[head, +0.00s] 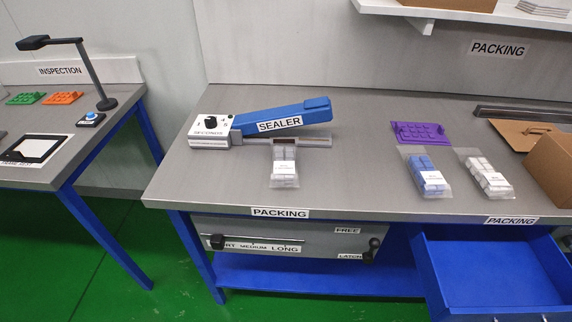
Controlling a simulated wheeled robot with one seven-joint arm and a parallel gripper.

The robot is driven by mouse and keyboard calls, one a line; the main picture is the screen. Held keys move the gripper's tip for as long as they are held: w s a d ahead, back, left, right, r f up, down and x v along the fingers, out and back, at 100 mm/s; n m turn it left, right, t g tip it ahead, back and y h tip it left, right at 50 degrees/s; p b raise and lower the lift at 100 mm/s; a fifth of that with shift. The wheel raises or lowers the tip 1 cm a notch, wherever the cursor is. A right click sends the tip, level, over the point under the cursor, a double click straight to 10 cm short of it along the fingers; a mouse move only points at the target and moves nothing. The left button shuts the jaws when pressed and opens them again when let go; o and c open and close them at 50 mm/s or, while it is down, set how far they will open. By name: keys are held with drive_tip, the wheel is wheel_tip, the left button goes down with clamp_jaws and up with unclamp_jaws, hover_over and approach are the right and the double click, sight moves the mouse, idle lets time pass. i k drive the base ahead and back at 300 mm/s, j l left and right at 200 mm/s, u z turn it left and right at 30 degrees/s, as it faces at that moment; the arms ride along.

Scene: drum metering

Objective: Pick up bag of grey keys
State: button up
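A clear bag with light grey keys (285,180) and a small white label lies on the grey packing table (350,180). Its top end is at the bar of the blue sealer (290,118), whose arm is raised. I cannot tell how far the bag's end sits in the sealer. A second bag holds blue keys (428,180), and a third holds white or very pale keys (488,178); both lie to the right on the same table. My gripper is not in view.
A purple tray (421,133) lies behind the blue bag, and a cardboard box (552,168) stands at the right. A blue drawer (490,275) is open below the table's front. The tabletop between the sealer and the blue bag is clear.

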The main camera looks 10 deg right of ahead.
sight(284, 170)
drive_tip(key=i+u, duration=0.2)
drive_tip(key=u, duration=0.2)
drive_tip(key=i+u, duration=0.25)
drive_tip(key=u, duration=0.15)
drive_tip(key=i+u, duration=0.2)
drive_tip(key=u, duration=0.2)
